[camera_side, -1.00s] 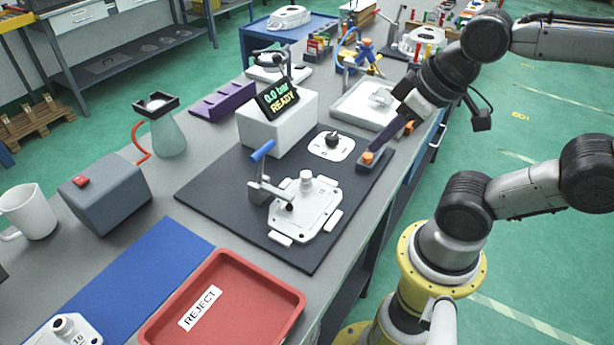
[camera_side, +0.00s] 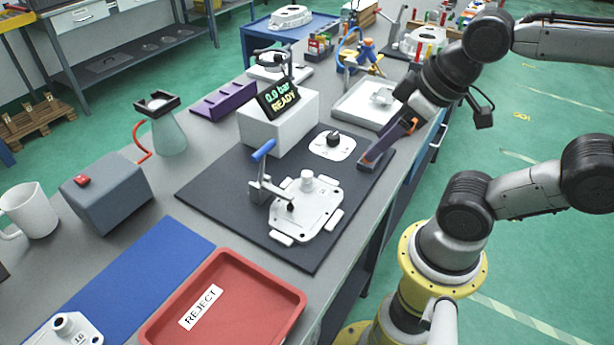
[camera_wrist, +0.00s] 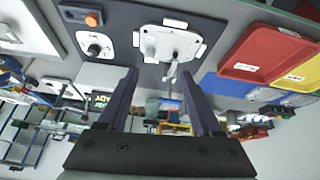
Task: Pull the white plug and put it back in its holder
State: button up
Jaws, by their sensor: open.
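The white plug (camera_side: 306,176) stands upright on the white casting (camera_side: 306,212), which lies in a fixture with a blue-handled toggle clamp (camera_side: 262,152). The casting also shows beyond my fingertips in the wrist view (camera_wrist: 168,42). A dark block (camera_side: 397,160), perhaps the plug holder, lies at the right edge of the black mat. In the wrist view an orange piece (camera_wrist: 92,18) sits on it. My gripper (camera_side: 368,160) is open, its dark fingers near this block in the side view. In the wrist view nothing is between its fingertips (camera_wrist: 160,72).
A white box with a READY display (camera_side: 280,120) and a white plate with a black knob (camera_side: 333,146) stand behind the fixture. A red REJECT tray (camera_side: 225,300) is in front. A grey tray (camera_side: 372,103) lies at the back right.

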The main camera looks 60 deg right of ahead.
notch_tip(320, 180, up, 3)
jog(key=w+n, duration=0.2)
jog(key=n, duration=0.6)
jog(key=n+g, duration=0.5)
jog(key=n, duration=0.7)
send_over(307, 174)
notch_tip(307, 174, down, 5)
jog(key=shift+g, duration=0.3)
jog(key=f, duration=0.9)
jog(key=shift+s+d, duration=0.15)
jog(key=shift+d, duration=0.15)
jog(key=shift+w+a+f, duration=0.1)
jog(key=shift+a+f, duration=0.05)
jog(key=shift+f, duration=1.2)
jog(key=shift+w+a+f, duration=0.1)
jog(key=shift+f, duration=1.25)
jog(key=shift+c, duration=0.3)
